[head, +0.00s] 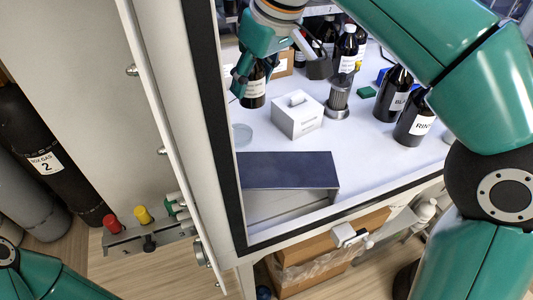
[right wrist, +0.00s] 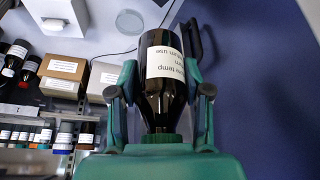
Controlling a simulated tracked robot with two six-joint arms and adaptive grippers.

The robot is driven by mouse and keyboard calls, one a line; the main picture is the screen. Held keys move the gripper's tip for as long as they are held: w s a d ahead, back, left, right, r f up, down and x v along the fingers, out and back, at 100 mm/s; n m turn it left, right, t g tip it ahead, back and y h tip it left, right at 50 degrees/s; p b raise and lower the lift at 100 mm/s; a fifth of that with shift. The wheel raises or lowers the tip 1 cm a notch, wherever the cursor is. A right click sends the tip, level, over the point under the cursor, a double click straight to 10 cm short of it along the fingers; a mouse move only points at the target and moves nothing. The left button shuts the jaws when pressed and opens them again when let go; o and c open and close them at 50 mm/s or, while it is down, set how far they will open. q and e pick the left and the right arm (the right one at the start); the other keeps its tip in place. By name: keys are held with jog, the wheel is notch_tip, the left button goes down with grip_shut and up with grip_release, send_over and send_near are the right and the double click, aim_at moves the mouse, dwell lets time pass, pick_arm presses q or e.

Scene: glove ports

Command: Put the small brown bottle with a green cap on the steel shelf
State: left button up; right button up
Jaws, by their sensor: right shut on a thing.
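My right gripper (head: 251,72) is shut on the small brown bottle (head: 254,93), which has a white label. In the right wrist view the bottle (right wrist: 163,85) sits between both fingers of the gripper (right wrist: 160,98), its green cap (right wrist: 161,138) close to the palm. The head view shows it over the back left of the white worktop; whether its base touches is unclear. A low steel shelf (head: 285,170) with a dark bluish top stands at the front left of the worktop, nothing on it. My left arm shows at the lower left; its gripper is out of view.
A white box (head: 298,115), a clear dish (head: 242,134) and a grey metal cylinder (head: 338,97) stand behind the low shelf. Large dark bottles (head: 413,120) stand on the right. A dark frame (head: 225,125) edges the opening. Rear shelving (right wrist: 40,150) holds several jars.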

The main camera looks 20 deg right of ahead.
jog(key=f, duration=0.4)
jog(key=f+b, duration=0.1)
jog(key=f, duration=0.4)
jog(key=f+b, duration=0.1)
jog(key=f, duration=0.3)
jog(key=shift+s+d+f, duration=0.15)
jog(key=shift+d+f, duration=0.1)
jog(key=shift+f, duration=0.1)
jog(key=shift+f+b, duration=0.45)
jog(key=shift+f, duration=1.7)
jog(key=shift+f, duration=0.1)
jog(key=o, duration=1.3)
